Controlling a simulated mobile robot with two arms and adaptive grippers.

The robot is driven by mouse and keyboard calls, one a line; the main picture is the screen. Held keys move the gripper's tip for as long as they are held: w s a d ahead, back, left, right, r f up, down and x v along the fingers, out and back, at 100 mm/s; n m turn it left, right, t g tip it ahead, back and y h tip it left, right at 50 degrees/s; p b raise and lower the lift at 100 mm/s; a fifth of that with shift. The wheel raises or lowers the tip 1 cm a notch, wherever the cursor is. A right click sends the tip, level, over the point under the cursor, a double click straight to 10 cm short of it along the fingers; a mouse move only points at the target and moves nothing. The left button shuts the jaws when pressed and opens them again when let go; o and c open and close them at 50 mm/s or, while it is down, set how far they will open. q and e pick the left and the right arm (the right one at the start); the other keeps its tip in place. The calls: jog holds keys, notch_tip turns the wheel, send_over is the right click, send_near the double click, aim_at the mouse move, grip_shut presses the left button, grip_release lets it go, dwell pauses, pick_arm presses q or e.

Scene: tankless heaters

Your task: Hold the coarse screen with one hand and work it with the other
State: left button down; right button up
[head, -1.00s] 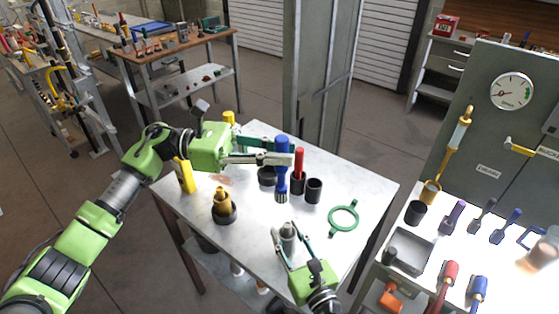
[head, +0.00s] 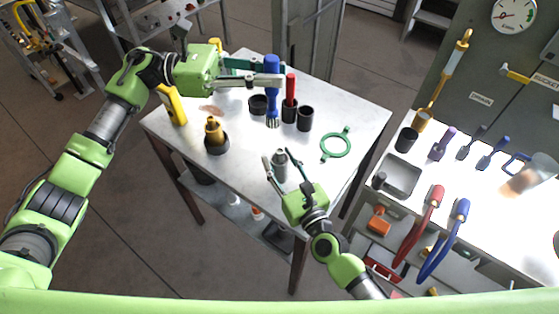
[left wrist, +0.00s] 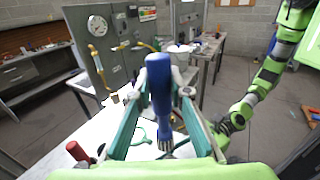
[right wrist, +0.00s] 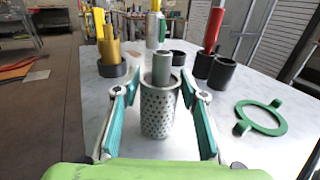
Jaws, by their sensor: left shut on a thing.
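The coarse screen is a perforated grey metal cylinder (right wrist: 158,112) with a plain grey piece standing in its top. It stands upright on the table, and in the head view it shows small (head: 280,170). My right gripper (right wrist: 158,98) is open, one finger on each side of the screen, with gaps visible on both sides. My left gripper (head: 276,78) is shut on the blue handle of a brush (head: 271,92), held upright with bristles down, behind the screen. The brush also shows in the left wrist view (left wrist: 161,95). Whether its bristles touch the table is unclear.
A green ring (head: 336,144) lies right of the screen. Black cups (head: 305,118), one with a red-handled tool (head: 291,90), stand behind it. A brass piece in a black base (head: 215,137) and a yellow tool (head: 172,106) are at left. A bright bench (head: 480,190) stands right.

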jog(key=shift+o, duration=0.6)
jog(key=shift+s, duration=0.15)
jog(key=v, duration=1.1)
jog(key=shift+s+d, duration=0.25)
jog(key=shift+s, duration=0.05)
